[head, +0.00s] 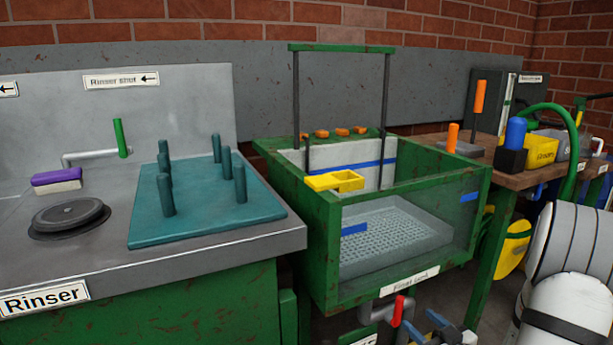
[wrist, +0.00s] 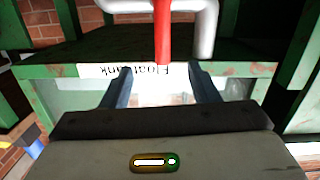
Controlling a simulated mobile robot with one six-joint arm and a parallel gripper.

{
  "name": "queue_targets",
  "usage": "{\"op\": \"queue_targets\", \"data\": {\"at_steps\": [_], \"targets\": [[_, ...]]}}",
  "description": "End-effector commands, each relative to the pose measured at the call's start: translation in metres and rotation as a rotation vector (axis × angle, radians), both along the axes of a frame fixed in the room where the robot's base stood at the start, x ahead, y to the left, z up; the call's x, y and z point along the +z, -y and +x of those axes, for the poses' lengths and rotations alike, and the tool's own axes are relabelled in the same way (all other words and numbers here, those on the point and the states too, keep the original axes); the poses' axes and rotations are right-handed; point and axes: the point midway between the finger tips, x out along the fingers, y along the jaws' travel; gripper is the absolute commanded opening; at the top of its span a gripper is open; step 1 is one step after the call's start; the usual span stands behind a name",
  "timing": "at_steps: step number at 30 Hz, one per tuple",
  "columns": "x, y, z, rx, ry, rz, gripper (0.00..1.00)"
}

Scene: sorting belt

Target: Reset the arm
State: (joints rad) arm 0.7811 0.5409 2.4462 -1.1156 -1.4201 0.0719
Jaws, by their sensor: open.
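My gripper (head: 427,325) is low at the bottom of the head view, in front of the float tank (head: 322,240) and below its label. Its blue-grey fingers are apart with nothing between them. In the wrist view my gripper (wrist: 162,84) also shows open, with the upside-down tank label behind the fingers. A red valve lever (head: 398,311) on a grey pipe is just left of the gripper in the head view. In the wrist view the red lever (wrist: 162,30) rises between and beyond the fingertips; whether it touches them I cannot tell.
The green-framed tank holds a grey perforated tray (head: 395,240); a yellow piece (head: 334,181) sits on its rim. Left is the rinser counter (head: 110,240) with a teal peg board (head: 205,222). Right is a wooden bench (head: 470,166) with a yellow bin (head: 540,150) and a green hose.

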Motion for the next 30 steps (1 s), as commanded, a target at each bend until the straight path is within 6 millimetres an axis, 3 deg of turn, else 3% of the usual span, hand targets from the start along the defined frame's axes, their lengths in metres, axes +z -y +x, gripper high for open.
{"op": "queue_targets", "data": {"at_steps": [1,7,14,23,30], "targets": [[0.029,-0.003,0.007,-0.012,-0.03,-0.044,0.55],[0.105,-0.006,0.028,-0.141,-0.235,-0.229,0.55],[0.2,-0.015,0.019,-0.308,-0.47,-0.334,0.55],[0.325,-0.061,-0.043,-0.442,-0.79,-0.306,0.55],[0.411,-0.124,-0.122,-0.413,-1.064,-0.212,0.55]]}}
